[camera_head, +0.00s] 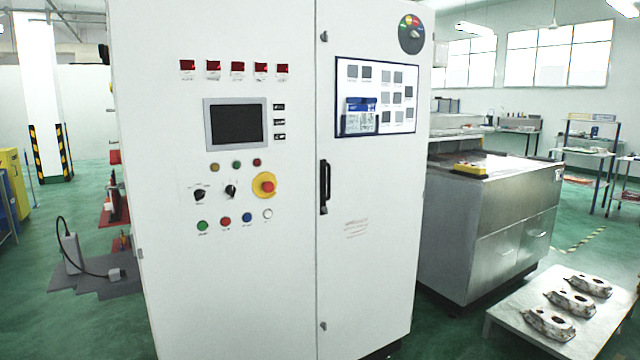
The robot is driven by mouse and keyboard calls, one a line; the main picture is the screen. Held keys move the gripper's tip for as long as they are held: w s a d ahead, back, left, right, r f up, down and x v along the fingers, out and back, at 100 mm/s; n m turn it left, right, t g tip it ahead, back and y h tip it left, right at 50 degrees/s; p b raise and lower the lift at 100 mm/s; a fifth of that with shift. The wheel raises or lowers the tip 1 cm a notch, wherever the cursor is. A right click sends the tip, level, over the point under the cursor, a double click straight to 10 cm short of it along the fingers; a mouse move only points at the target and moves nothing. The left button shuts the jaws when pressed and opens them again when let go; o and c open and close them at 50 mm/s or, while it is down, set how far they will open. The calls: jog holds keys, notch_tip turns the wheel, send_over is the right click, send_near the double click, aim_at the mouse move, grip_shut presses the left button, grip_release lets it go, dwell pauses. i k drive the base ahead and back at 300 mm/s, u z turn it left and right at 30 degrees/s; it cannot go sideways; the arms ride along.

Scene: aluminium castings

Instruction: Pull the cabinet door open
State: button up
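A tall white control cabinet (290,285) stands in the middle of the view. A vertical seam splits its front into a left panel and a right door (368,270). The door looks shut, flush with the left panel. A black vertical handle (324,187) sits near the door's left edge, beside the seam. The door also carries a blue-framed panel of grey squares (376,97) and a round dial (411,35) at the top. The left panel holds a dark screen (236,124), buttons and a red-and-yellow emergency stop (264,185). My gripper is not in view.
A grey metal machine (490,230) stands right of the cabinet. A low pale table (600,335) with several castings (571,302) is at lower right. A grey mat (100,280) with a white device lies at left. Green floor shows at left; little shows before the door.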

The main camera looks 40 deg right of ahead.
aim_at(371, 185)
jog(key=z, duration=0.1)
jog(key=i, duration=0.95)
jog(key=u, duration=0.05)
